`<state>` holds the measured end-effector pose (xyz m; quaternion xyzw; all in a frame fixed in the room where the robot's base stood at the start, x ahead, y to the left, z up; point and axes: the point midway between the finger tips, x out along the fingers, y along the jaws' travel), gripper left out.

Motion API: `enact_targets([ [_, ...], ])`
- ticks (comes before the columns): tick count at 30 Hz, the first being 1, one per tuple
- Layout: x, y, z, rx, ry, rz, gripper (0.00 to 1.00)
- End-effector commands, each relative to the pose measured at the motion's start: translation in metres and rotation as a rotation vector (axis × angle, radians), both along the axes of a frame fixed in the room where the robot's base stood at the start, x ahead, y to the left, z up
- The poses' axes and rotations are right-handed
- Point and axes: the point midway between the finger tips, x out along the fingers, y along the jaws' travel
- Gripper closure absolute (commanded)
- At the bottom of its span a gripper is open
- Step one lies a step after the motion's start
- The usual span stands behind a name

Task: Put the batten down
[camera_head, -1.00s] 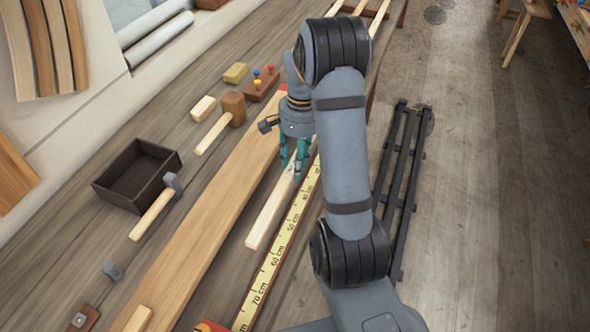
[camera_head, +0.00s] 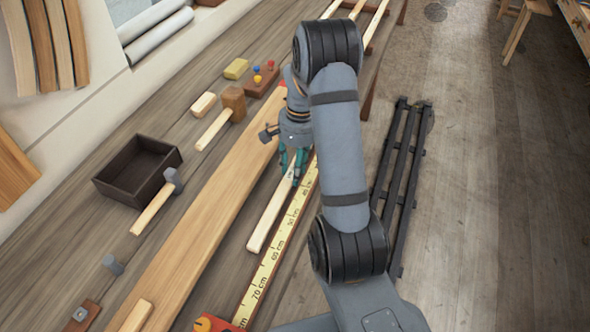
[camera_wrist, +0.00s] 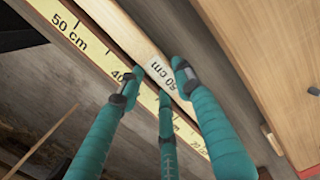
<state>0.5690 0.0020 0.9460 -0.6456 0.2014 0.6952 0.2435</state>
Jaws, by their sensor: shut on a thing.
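The batten (camera_head: 266,218) is a narrow pale wooden strip. It lies lengthwise between the wide plank and the yellow measuring rule (camera_head: 270,262), close beside the rule. My gripper (camera_head: 294,176) is over the batten's far part, with its teal fingers pointing down and shut on it. I cannot tell whether the batten touches the bench. My arm hides its far end.
A wide plank (camera_head: 200,225) lies left of the batten. Further left are a dark open box (camera_head: 112,184), a hammer (camera_head: 155,205), a mallet (camera_head: 216,128) and small blocks. The bench's right edge is close beyond the rule. A dark slatted frame (camera_head: 397,170) is on the floor.

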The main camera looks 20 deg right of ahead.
Motion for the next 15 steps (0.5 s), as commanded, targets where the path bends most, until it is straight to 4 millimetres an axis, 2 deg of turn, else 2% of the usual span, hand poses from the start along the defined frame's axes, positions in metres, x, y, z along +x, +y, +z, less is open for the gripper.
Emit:
enact_targets([
  [1, -0.0045, -0.0008, -0.0083, 0.000, 0.014, -0.002, 1.00],
  [4, -0.0056, -0.0009, -0.0086, 0.001, 0.018, -0.003, 1.00],
  [5, -0.0063, -0.0009, -0.0091, 0.001, 0.020, -0.002, 0.66],
  [15, -0.0083, 0.0009, -0.0100, 0.003, 0.025, -0.003, 0.47],
])
